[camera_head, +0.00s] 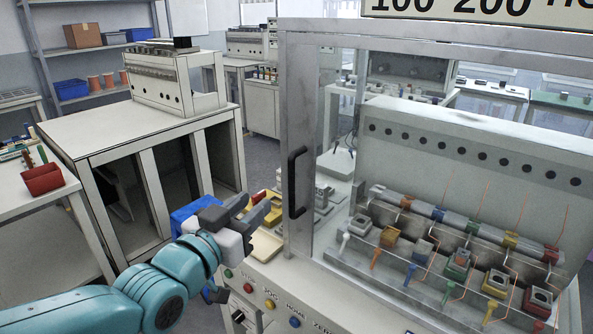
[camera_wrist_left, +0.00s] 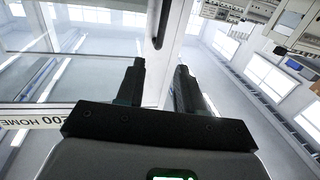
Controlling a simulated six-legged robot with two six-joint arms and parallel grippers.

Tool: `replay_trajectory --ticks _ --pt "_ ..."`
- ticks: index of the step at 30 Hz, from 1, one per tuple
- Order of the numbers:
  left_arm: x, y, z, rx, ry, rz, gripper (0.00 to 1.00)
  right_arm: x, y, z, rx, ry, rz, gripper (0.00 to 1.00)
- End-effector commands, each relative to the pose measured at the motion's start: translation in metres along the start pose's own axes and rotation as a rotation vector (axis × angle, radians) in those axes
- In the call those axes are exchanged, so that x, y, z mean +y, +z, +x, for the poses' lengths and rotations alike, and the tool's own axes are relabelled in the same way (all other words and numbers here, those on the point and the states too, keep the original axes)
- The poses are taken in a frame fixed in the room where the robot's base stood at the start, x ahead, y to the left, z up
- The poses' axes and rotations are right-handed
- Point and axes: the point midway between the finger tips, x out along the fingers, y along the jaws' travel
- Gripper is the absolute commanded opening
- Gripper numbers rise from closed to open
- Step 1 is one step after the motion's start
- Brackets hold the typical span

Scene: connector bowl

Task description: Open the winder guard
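The winder guard (camera_head: 299,110) is a clear panel in a grey metal frame, standing across the front of the winding machine, and it looks closed. Its black vertical bar handle (camera_head: 293,183) is on the left frame post. The handle also shows at the top of the left wrist view (camera_wrist_left: 160,22), beyond the fingertips. My left gripper (camera_head: 262,207) is just left of and slightly below the handle, apart from it. Its two dark fingers (camera_wrist_left: 160,78) are spread with nothing between them. My right gripper is not in view.
Behind the guard are several coloured winding stations (camera_head: 457,264) with copper wires. Below the guard is a front panel with coloured buttons (camera_head: 270,303). A yellow tray (camera_head: 264,243) and a blue bin (camera_head: 190,215) are near my left gripper. A cabinet bench (camera_head: 100,140) stands at left.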

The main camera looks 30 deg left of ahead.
Motion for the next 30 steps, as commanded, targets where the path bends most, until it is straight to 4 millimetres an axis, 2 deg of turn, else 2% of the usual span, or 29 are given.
replay_trajectory --ticks 5,12,18,24,30 --pt "0.000 0.000 0.030 -0.007 0.002 -0.002 0.37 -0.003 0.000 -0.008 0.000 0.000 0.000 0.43" --pt "0.002 0.000 0.089 -0.008 0.002 -0.002 0.37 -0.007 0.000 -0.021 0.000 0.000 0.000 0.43" --pt "0.004 0.001 0.133 -0.007 0.002 -0.002 0.37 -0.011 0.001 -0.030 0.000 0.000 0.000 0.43" --pt "0.004 0.002 0.157 -0.005 0.001 0.000 0.37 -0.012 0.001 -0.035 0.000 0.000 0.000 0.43" --pt "0.004 0.002 0.162 -0.004 0.001 0.000 0.37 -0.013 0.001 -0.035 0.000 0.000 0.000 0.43"
